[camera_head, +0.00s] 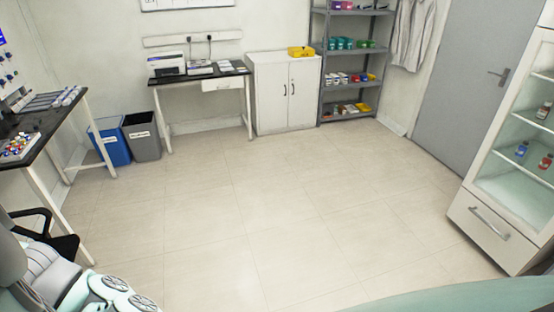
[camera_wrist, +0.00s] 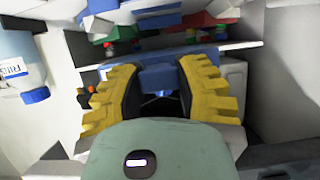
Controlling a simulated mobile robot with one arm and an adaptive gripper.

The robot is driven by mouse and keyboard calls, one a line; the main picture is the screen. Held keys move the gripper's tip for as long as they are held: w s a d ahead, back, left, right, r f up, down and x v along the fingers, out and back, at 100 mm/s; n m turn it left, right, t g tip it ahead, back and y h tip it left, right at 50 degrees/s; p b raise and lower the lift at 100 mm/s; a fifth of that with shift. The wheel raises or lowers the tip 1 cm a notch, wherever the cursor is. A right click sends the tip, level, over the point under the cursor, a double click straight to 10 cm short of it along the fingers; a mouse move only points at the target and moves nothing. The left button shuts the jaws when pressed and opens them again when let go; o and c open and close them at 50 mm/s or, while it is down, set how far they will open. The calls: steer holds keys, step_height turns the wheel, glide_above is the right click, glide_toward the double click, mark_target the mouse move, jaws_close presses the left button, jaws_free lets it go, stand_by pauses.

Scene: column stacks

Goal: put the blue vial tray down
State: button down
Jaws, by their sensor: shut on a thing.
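In the wrist view my gripper (camera_wrist: 159,74) has its two yellow ridged fingers closed around a blue block-like part, which looks like part of the blue vial tray (camera_wrist: 158,77). More blue shows just beyond the fingertips, and the fingers hide much of the tray. Small red and green items show above and beyond it, but I cannot tell whether they sit in the tray. In the head view neither my gripper nor the held tray shows; only parts of my own body show along the bottom.
A bottle (camera_wrist: 24,68) with a blue cap is close at the wrist view's left. In the head view, a dark table (camera_head: 38,128) stands left, a glass-front cabinet (camera_head: 492,236) right, and a grey shelf unit (camera_head: 322,62) at the back. The middle floor (camera_head: 270,200) is clear.

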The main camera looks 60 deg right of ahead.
steer(key=shift+f, duration=0.9)
steer(key=shift+s+a+f+p, duration=0.1)
steer(key=shift+a+f+p, duration=0.1)
steer(key=shift+f+p, duration=1.15)
steer(key=c, duration=0.6)
jaws_free()
steer(key=shift+f+b, duration=0.25)
steer(key=shift+b, duration=0.1)
steer(key=shift+d, duration=0.1)
